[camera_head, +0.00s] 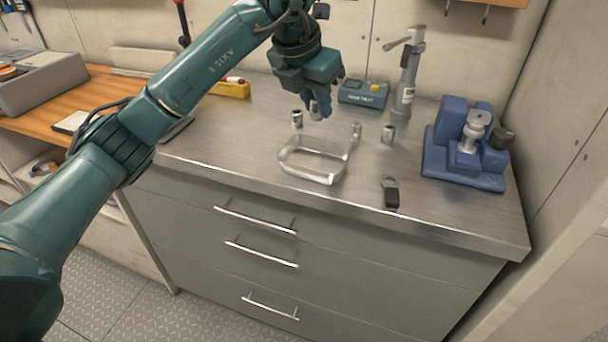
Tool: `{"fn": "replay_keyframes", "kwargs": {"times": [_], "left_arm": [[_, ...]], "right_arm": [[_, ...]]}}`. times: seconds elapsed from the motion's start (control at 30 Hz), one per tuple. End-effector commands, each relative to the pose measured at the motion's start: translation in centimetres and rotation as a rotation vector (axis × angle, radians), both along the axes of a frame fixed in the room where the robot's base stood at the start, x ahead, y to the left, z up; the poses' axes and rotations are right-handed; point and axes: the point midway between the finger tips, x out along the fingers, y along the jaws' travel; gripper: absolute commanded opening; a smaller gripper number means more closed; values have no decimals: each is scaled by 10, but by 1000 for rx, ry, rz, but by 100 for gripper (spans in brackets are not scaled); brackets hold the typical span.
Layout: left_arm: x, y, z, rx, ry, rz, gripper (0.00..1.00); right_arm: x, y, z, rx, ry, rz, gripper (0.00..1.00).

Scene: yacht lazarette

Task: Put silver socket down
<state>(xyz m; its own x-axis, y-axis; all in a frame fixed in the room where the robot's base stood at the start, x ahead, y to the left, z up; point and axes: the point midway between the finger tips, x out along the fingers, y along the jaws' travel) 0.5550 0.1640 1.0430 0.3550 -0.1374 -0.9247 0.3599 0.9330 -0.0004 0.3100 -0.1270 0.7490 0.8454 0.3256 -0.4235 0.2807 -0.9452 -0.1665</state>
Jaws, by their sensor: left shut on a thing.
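My left gripper (316,104) points down over the back of the grey worktop, behind the clear tray. It is shut on a small silver socket (314,110), which its fingers partly hide. I cannot tell whether this socket touches the worktop. Three more silver sockets stand upright nearby: one (297,119) just left of the gripper, one (356,131) behind the tray's right corner, and one (388,134) farther right. My right gripper is out of view.
The clear tray (332,180) looks empty near the worktop's front edge (440,232). A black-handled tool (391,194) lies right of it. A blue machine (463,174), a grey stand (404,92), a teal box (362,96) and a yellow bin (233,91) surround the area.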

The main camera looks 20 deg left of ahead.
Motion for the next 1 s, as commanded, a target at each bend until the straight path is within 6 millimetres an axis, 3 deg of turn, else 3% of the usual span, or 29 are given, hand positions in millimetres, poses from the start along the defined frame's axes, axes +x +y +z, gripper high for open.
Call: {"fn": "replay_keyframes", "kwargs": {"times": [0.17, 0.5, 0.67, 0.87, 1.0], "left_arm": [[2, -3, -3, -1, -2, -18, 0], [2, -2, -57, 0, -2, -19, 0], [2, -2, -69, 0, -1, -20, 0], [2, -3, -96, -1, -1, -20, 0], [2, -2, -99, 1, -6, -19, 0]], "right_arm": [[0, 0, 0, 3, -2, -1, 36], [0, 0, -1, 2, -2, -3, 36], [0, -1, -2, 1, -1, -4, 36], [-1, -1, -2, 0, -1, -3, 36], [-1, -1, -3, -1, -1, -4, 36]]}}
